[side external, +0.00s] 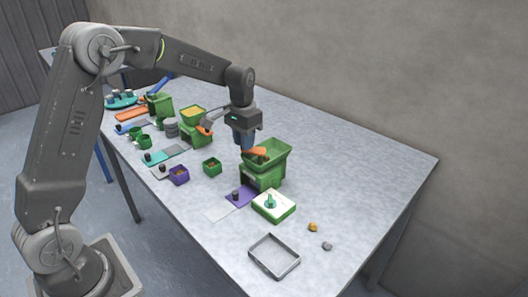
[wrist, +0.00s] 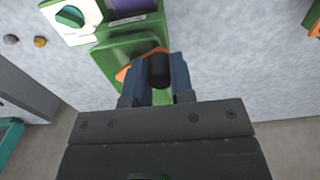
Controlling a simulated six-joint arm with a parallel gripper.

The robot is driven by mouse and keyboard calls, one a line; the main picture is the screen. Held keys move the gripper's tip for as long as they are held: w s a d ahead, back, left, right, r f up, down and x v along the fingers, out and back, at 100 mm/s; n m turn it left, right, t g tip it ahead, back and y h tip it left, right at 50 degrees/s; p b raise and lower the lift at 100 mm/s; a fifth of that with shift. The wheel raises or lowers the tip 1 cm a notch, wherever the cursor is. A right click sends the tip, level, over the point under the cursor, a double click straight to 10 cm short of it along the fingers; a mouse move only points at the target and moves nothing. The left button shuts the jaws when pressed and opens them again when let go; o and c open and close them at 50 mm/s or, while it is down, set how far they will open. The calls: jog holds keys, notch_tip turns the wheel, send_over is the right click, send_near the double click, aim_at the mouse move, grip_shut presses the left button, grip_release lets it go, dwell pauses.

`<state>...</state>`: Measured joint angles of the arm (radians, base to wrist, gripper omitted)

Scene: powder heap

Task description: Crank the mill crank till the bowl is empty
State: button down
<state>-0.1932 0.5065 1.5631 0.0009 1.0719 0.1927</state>
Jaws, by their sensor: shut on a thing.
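The nearest green mill (side external: 265,178) stands on the table, with an open square hopper bowl (side external: 283,146) on top. The inside of the bowl looks green from here, and I cannot tell whether any powder lies in it. Its orange crank (side external: 256,152) sits at the hopper's left side. My gripper (side external: 244,146) points down at the crank. In the wrist view, the blue fingers of my gripper (wrist: 158,68) are shut on the black crank knob (wrist: 159,72), with the orange arm (wrist: 123,74) showing behind it.
A white box with a green knob (side external: 273,206), a grey tray (side external: 250,254) and two small lumps (side external: 313,227) are nearer the front. The table's right side is clear.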

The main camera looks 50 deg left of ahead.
jog(key=shift+w+a+r, duration=0.1)
jog(key=shift+w+a, duration=0.1)
jog(key=shift+w, duration=1.45)
jog(key=shift+w+d, duration=0.2)
jog(key=shift+w, duration=0.25)
jog(key=shift+w+d, duration=0.2)
jog(key=shift+w, duration=0.25)
jog(key=c, duration=1.1)
grip_release()
notch_tip(320, 180, up, 7)
jog(key=shift+s+r, duration=0.1)
jog(key=shift+r, duration=0.1)
